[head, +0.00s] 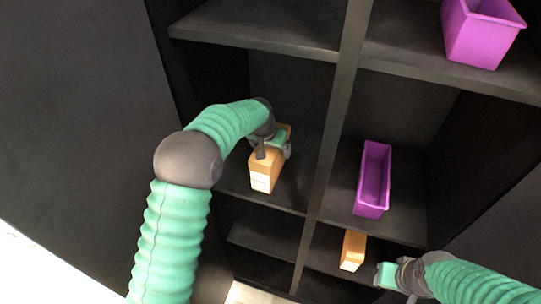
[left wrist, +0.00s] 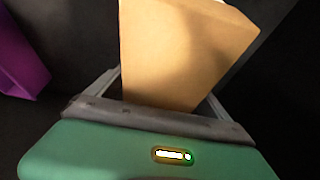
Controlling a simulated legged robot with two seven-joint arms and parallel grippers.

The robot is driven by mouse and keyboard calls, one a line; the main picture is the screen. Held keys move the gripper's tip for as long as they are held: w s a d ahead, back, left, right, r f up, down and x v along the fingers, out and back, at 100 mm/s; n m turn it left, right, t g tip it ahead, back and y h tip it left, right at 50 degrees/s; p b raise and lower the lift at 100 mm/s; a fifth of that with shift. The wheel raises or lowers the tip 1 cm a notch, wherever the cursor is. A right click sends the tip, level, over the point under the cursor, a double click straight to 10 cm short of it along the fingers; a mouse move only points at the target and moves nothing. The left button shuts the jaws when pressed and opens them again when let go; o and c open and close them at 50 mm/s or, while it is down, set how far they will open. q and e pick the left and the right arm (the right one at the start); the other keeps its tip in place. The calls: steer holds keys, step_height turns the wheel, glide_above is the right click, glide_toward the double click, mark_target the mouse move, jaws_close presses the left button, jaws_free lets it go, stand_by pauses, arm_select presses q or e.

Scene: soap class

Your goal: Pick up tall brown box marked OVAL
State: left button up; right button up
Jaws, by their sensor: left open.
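A tall brown box (head: 264,174) stands on a shelf in the left column of the black shelf unit; its marking is too small to read. My left gripper (head: 273,151) is at this box, partly covering its upper part. In the left wrist view the brown box (left wrist: 182,50) lies between the two spread fingers (left wrist: 163,90), and the gripper is open around it. A second brown box (head: 352,250) stands on a lower shelf in the right column. My right gripper (head: 384,276) is to the right of that second box, apart from it; its finger opening is unclear.
A purple bin (head: 373,180) stands on the middle right shelf, and another purple bin (head: 481,34) is on the upper right shelf. A vertical divider (head: 336,110) separates the columns. The upper left shelf (head: 255,28) looks empty.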

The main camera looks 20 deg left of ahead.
arm_select(q)
steer(key=shift+w+a+f, duration=0.15)
steer(key=shift+w+a, duration=0.05)
steer(key=shift+s+d, duration=0.15)
steer(key=shift+d, duration=0.35)
steer(key=c, duration=1)
steer(key=shift+a, duration=0.25)
jaws_close()
